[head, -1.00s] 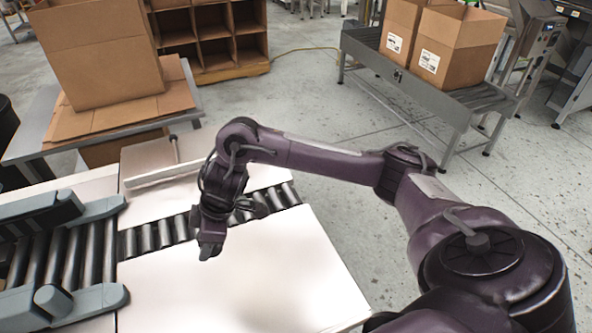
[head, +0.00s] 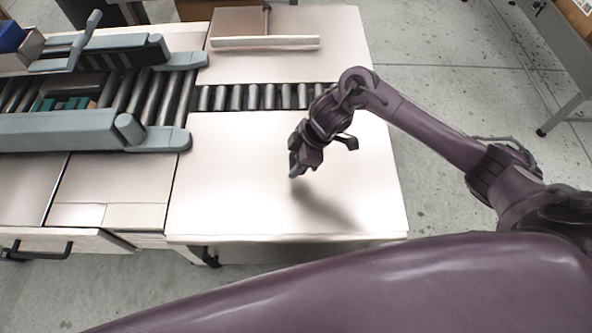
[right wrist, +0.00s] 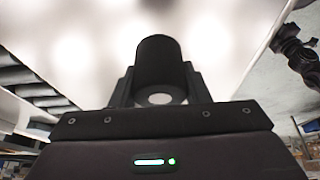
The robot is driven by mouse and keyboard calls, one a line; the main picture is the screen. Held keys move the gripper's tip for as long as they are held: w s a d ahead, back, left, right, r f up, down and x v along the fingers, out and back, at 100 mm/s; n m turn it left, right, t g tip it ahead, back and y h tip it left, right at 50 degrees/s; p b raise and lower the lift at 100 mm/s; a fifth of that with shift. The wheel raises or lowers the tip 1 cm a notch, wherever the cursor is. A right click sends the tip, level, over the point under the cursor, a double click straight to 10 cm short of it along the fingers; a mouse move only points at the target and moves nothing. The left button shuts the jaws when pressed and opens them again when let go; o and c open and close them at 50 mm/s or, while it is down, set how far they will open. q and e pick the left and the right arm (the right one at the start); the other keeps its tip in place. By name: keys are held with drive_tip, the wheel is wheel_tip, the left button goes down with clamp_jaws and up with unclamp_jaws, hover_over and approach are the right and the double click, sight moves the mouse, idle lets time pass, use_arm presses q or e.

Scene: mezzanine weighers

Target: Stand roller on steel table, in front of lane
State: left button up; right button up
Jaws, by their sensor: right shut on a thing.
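The roller (right wrist: 158,62) is a dark cylinder with a pale round end, held between the fingers of my right gripper (right wrist: 160,92) in the right wrist view. In the head view my right gripper (head: 303,162) hangs over the near part of the steel table (head: 230,190), in front of the lane (head: 245,97). A soft shadow lies on the table below and right of it, so it appears to be above the surface. The roller is hard to make out in the head view. My left gripper is not seen.
Grey-railed conveyor parts (head: 70,128) stand left of the table. A flat panel with a raised bar (head: 265,43) lies behind the lane. The table top in front of the lane is clear. Floor (head: 450,110) lies beyond its right edge.

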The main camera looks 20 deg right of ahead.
drive_tip(key=shift+f+b, duration=0.35)
drive_tip(key=shift+f, duration=2.1)
drive_tip(key=shift+f, duration=0.1)
drive_tip(key=o, duration=1)
drive_tip(key=shift+r, duration=0.25)
drive_tip(key=p+v, duration=0.1)
drive_tip(key=v, duration=1)
drive_tip(key=shift+s+d+r, duration=0.1)
drive_tip(key=shift+d+r, duration=0.15)
drive_tip(key=shift+r, duration=0.1)
drive_tip(key=shift+f, duration=0.1)
